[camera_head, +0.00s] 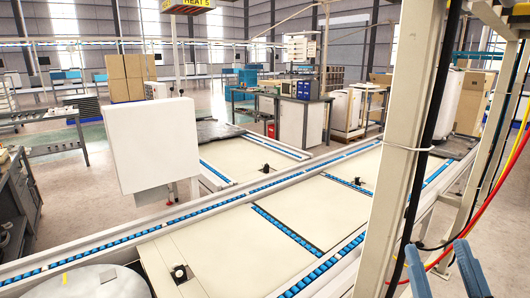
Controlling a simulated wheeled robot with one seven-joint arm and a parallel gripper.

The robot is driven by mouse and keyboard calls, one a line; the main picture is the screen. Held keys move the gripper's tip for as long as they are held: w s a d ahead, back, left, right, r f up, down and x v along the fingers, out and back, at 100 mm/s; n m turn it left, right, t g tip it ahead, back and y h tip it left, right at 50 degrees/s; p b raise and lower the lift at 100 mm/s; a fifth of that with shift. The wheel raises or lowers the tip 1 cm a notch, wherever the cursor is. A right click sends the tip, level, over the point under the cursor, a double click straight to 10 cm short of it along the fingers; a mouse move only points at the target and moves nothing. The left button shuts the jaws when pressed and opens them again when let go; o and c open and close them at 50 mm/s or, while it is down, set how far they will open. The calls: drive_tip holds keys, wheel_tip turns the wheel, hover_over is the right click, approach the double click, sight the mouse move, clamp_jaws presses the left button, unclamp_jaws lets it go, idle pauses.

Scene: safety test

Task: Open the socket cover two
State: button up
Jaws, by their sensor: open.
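My gripper (442,262) shows at the bottom right edge as two blue fingers. They are apart with nothing visible between them; the rest of the gripper and the arm are cut off by the frame. I cannot pick out any socket cover in this view. A plain white box (152,145) hangs at the left, far from my gripper; no socket or lid can be made out on it.
A cream post (405,130) with a black cable stands just left of my gripper. Red and yellow hoses (490,190) hang close on its right. A conveyor (270,240) with blue roller strips fills the middle. Workbenches and cardboard boxes (130,77) stand farther back.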

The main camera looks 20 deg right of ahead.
drive_tip(key=s+a+f+g+y, duration=0.2)
drive_tip(key=s+a+f+g, duration=0.1)
drive_tip(key=s, duration=0.4)
drive_tip(key=s+a+f+g+y, duration=0.3)
drive_tip(key=s+f, duration=0.3)
drive_tip(key=s, duration=0.2)
drive_tip(key=s+a+f+g+y, duration=0.2)
drive_tip(key=s+a+f+g, duration=0.1)
drive_tip(key=s, duration=0.5)
drive_tip(key=shift+a+f+n+y, duration=0.35)
drive_tip(key=shift+a+f, duration=0.4)
drive_tip(key=shift+a, duration=0.45)
